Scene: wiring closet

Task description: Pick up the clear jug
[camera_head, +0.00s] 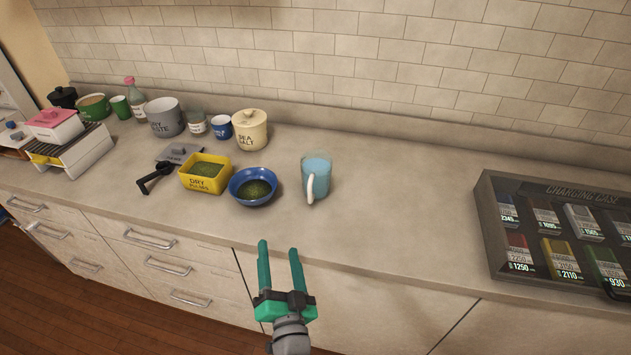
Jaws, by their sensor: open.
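The clear jug (318,177) stands upright on the counter, to the right of the blue bowl. It looks see-through with a light blue tint, and its pale handle (310,188) faces the front edge and slightly left. My gripper (279,246) is open and empty, with two green fingers pointing toward the back wall. In the picture it shows at the counter's front edge, below and slightly left of the jug, apart from it. Its height above the counter is hard to tell.
A blue bowl (253,197) and yellow tub (204,185) stand left of the jug, both with green contents. Behind are a cream sea salt jar (250,141) and grey pot (165,128). A charging case (486,240) lies far right. The counter between jug and case is clear.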

